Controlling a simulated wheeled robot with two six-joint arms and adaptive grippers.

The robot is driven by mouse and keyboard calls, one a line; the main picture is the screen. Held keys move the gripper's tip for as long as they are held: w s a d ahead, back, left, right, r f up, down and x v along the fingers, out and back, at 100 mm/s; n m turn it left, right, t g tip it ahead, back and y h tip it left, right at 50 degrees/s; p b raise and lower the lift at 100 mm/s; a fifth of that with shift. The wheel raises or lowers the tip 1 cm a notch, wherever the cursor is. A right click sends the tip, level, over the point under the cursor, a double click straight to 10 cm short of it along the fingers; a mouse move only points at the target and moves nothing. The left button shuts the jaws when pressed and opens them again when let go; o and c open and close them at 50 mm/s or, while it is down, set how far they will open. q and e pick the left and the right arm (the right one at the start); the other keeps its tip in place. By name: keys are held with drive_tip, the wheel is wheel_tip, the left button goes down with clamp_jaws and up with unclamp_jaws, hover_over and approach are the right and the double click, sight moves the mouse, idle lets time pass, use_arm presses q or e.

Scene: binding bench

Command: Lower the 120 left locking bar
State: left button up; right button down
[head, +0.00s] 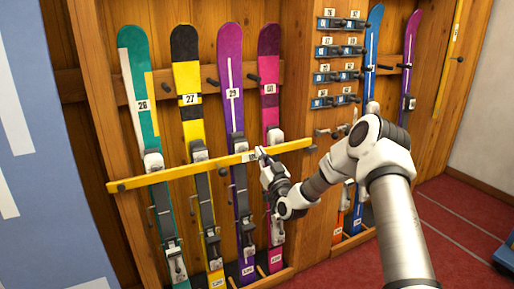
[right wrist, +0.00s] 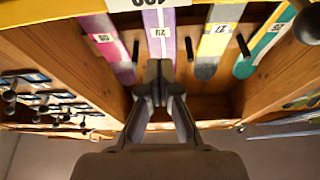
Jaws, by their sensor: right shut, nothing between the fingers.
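The shut fingers (right wrist: 155,80) show in the right wrist view. My left gripper is out of view.
Behind the bar stand a teal ski (head: 136,60), a yellow-black ski (head: 186,72), a purple ski (head: 230,60) and a pink ski (head: 269,55). Small numbered hooks (head: 340,50) hang to the right. Another yellow bar (head: 452,45) stands upright at far right. Red floor (head: 460,215) is open.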

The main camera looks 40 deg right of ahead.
drive_tip(key=v, duration=0.4)
drive_tip(key=shift+s+a+f+p, duration=0.1)
drive_tip(key=shift+s+f+p, duration=0.1)
drive_tip(key=shift+s+p, duration=0.15)
